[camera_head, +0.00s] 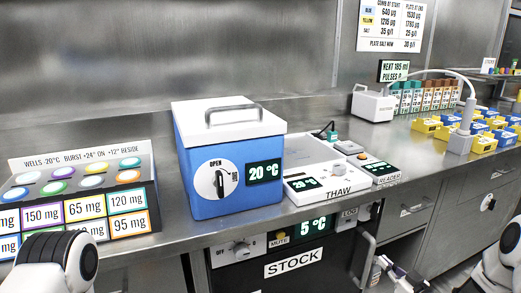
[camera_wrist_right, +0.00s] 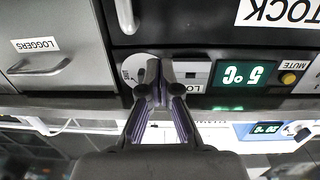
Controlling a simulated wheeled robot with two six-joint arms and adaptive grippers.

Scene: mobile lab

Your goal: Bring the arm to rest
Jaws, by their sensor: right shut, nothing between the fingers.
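My right gripper (camera_head: 388,266) shows at the bottom right of the head view, low in front of the counter's cabinets and right of the STOCK unit. In the right wrist view my right gripper (camera_wrist_right: 160,72) is shut and empty, its two dark fingers together. That view is upside down, with the STOCK unit's front panel beyond the fingers. I cannot tell the exact gap between fingertips and panel. My left arm shows only as a white and black link at the lower left of the head view; its gripper is out of frame.
The STOCK unit (camera_head: 292,262) reads 5 °C, with a handle (camera_head: 366,262) near my right gripper. On the steel counter stand a blue box (camera_head: 205,190) reading 20 °C, the THAW station (camera_head: 338,190), a wells rack (camera_head: 85,200) and yellow and blue blocks (camera_head: 428,126).

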